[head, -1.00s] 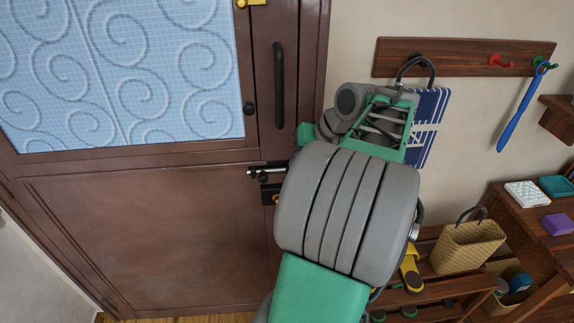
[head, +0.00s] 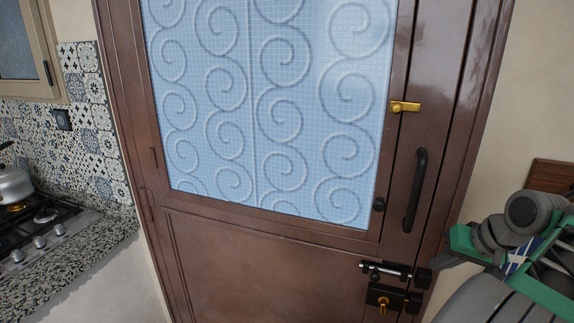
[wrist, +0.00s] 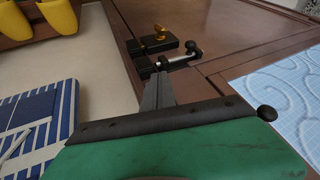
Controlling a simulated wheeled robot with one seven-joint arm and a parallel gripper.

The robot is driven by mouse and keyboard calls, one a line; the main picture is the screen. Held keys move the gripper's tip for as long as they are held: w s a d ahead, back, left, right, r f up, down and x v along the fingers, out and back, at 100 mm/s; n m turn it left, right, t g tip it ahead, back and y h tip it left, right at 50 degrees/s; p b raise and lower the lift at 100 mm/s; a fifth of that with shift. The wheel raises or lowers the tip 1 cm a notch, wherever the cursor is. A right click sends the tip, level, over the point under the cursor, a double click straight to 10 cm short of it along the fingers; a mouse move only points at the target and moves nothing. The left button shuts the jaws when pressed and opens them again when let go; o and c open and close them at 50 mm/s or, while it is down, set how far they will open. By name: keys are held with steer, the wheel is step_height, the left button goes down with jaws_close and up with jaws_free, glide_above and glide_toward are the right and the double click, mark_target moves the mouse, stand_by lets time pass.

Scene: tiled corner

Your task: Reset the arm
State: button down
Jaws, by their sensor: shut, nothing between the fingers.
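My gripper (wrist: 158,88) shows in the wrist view as narrow grey fingers, shut and empty, beyond its green body and black band. The fingers point toward the door's sliding bolt (wrist: 178,60), with a gap I cannot judge. In the head view my arm's grey and green links fill the lower right corner, just right of the brown door (head: 260,260). The dark finger end (head: 450,262) shows there beside the bolt (head: 385,270). The rest of my arm is cut off by the picture edge.
The door has a patterned glass pane (head: 260,100), a black handle (head: 418,190), a brass latch (head: 405,106) and a lock (head: 385,298). A stove (head: 40,235) and kettle (head: 12,185) stand left. In the wrist view a blue striped item (wrist: 40,120) and yellow slippers (wrist: 35,18) are close by.

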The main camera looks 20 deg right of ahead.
steer(key=s+d+f+m+g, duration=0.2)
steer(key=s+f+m, duration=0.3)
steer(key=f, duration=0.5)
steer(key=s+a+f+g+h, duration=0.1)
steer(key=s+a+f+g, duration=0.2)
steer(key=a, duration=0.4)
steer(key=w+a+r+n, duration=0.1)
steer(key=w+a+n, duration=0.1)
steer(key=a, duration=0.7)
steer(key=w+a+r+n+t, duration=0.1)
steer(key=w+a+n, duration=0.2)
steer(key=a, duration=0.7)
steer(key=w+a+n+t, duration=0.1)
steer(key=w+a+n, duration=0.2)
steer(key=a+n, duration=0.3)
steer(key=a, duration=0.4)
steer(key=shift+w+r, duration=0.2)
steer(key=shift+r, duration=0.2)
steer(key=shift+d, duration=0.1)
